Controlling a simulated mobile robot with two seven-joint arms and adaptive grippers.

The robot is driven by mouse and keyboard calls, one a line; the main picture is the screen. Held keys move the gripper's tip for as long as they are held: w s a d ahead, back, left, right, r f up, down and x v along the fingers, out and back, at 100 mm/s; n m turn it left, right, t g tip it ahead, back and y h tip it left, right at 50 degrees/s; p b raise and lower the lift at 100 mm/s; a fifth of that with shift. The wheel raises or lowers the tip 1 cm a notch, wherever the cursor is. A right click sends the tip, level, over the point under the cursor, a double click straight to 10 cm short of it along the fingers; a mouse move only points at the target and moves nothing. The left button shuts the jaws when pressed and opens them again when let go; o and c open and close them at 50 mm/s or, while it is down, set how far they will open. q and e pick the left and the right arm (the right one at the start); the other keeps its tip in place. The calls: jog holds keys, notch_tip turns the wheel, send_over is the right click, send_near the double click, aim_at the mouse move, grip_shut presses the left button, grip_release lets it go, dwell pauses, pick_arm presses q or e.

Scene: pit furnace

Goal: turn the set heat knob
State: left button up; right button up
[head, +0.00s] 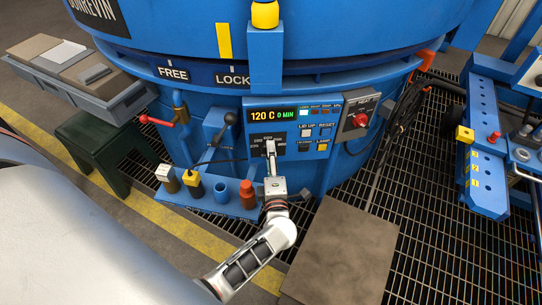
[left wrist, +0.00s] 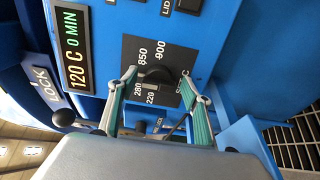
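The set heat knob (left wrist: 156,76) is a small dark knob on a black dial plate (left wrist: 130,52) marked 850, 900, 280 and 220. The wrist picture shows the dial turned sideways; I cannot tell exactly which mark the knob points to. My left gripper (left wrist: 160,77) is open, with one green-padded finger on each side of the knob and a gap to it. In the head view my left gripper (head: 270,146) is in front of the dial plate (head: 259,138) and hides the knob. My right gripper is not in view.
A display (head: 271,115) above the dial reads 120 C, 0 MIN. Buttons and a red switch (head: 360,120) are to its right. A blue shelf (head: 234,210) with several coloured pieces is below left, near my arm. A lever with a black ball (head: 230,118) stands left of the panel.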

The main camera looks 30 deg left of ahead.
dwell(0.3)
pick_arm(q)
jog(key=v, duration=0.7)
jog(key=shift+s+d, duration=0.2)
dwell(0.3)
